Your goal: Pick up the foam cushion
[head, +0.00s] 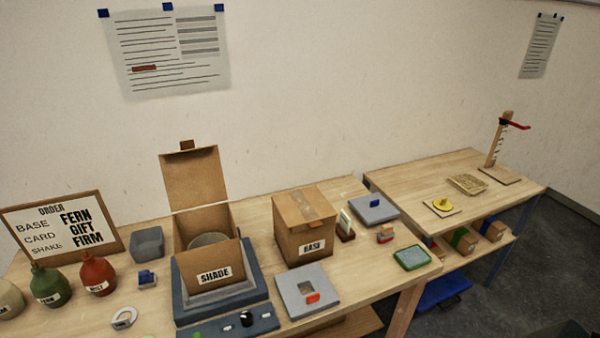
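No thing in view is labelled as a foam cushion. A dark grey block (148,243) sits on the left table, left of the open SHADE box, and may be the foam cushion; I cannot tell its material. The cardboard SHADE box (215,274) stands open with its lid up, and a rounded grey-green thing (208,240) shows inside. Neither of my grippers is in view.
The SHADE box stands on a dark grey platform (262,297) behind a control panel (262,324). Several bottles, including a red one (97,274), stand left.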

